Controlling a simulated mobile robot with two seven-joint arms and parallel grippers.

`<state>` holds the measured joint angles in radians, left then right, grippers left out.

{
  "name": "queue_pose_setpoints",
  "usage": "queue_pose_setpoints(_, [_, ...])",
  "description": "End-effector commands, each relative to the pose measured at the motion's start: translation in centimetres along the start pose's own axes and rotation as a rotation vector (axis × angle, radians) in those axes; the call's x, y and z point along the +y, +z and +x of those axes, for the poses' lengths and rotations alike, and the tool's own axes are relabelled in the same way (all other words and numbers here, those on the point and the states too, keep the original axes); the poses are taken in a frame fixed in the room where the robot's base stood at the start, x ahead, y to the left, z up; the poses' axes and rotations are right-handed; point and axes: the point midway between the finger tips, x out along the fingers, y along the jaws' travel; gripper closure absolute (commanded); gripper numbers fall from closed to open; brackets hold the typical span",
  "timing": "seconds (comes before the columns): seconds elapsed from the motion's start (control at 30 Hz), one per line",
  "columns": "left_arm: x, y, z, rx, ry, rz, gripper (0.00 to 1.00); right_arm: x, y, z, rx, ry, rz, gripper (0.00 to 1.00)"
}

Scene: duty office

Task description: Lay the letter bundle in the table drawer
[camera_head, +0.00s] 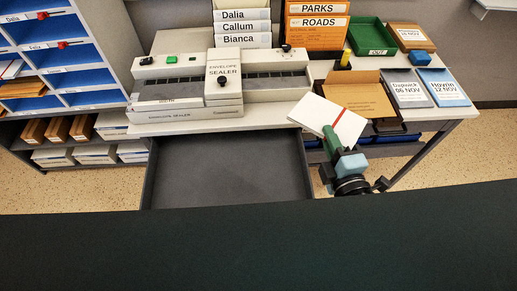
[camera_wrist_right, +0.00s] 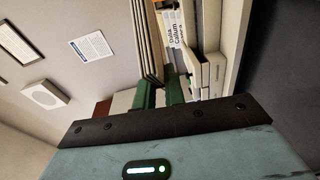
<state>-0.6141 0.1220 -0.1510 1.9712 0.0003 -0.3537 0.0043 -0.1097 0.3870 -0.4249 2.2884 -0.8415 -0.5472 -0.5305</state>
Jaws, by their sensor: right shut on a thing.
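The letter bundle (camera_head: 324,113), white with a red band across it, is held tilted in the head view, in front of the table's right half. My right gripper (camera_head: 337,143) is shut on its lower edge. The table drawer (camera_head: 228,172) is pulled open and its visible inside is empty and dark grey. The bundle is just right of the drawer and higher than it, not over its middle. In the right wrist view the green fingers (camera_wrist_right: 160,96) show, with their grip partly hidden by the gripper body. My left gripper is not in view.
An envelope sealer (camera_head: 225,78) stands on the table (camera_head: 270,116) behind the drawer. An open brown box (camera_head: 357,94), a green tray (camera_head: 371,37) and grey and blue packets (camera_head: 443,87) are at the right. Blue pigeonholes (camera_head: 96,57) stand left. The drawer's front part is hidden by a dark foreground surface.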

Motion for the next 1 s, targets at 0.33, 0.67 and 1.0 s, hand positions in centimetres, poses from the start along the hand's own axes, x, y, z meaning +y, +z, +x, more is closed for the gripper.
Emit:
queue_pose_setpoints(0.33, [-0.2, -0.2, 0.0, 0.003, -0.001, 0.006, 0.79, -6.7, -11.4, 5.1, 0.461, -0.194, 0.096, 1.00])
queue_pose_setpoints(0.67, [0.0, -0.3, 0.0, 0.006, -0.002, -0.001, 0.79, -11.1, -13.9, 7.5, 0.653, -0.353, 0.133, 1.00])
queue_pose_setpoints(1.0, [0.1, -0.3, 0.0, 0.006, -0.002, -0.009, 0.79, -11.9, -13.8, 8.1, 0.673, -0.386, 0.146, 1.00])
